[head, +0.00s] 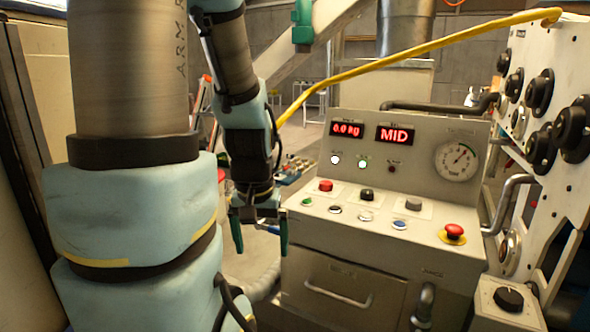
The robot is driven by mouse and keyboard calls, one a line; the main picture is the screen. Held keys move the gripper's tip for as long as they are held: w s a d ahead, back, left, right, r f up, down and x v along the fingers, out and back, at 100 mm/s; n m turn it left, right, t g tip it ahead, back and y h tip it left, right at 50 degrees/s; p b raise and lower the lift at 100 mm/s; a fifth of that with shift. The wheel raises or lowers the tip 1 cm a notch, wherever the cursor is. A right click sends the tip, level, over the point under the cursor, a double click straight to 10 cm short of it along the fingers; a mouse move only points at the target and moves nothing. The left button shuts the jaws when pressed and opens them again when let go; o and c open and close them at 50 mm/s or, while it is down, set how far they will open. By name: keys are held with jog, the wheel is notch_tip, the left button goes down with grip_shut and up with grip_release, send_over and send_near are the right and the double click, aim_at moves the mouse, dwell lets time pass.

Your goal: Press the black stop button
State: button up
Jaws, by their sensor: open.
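A black button (367,195) sits on a light plate in the back row of buttons on the sloped face of the control panel (310,235). A red button (326,185) is to its left and a grey button (413,204) to its right. My gripper (262,240) hangs fingers-down left of the panel, open and empty, with dark green fingertips. It is apart from the black button. Any writing on the buttons is too small to read.
A red mushroom button (454,230) on a yellow ring is at the panel's right. Small green, white and blue buttons line the front row. A yellow hose (400,58) arches above. A white panel with black knobs (571,128) stands at right.

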grip_shut()
dwell(0.6)
dwell(0.9)
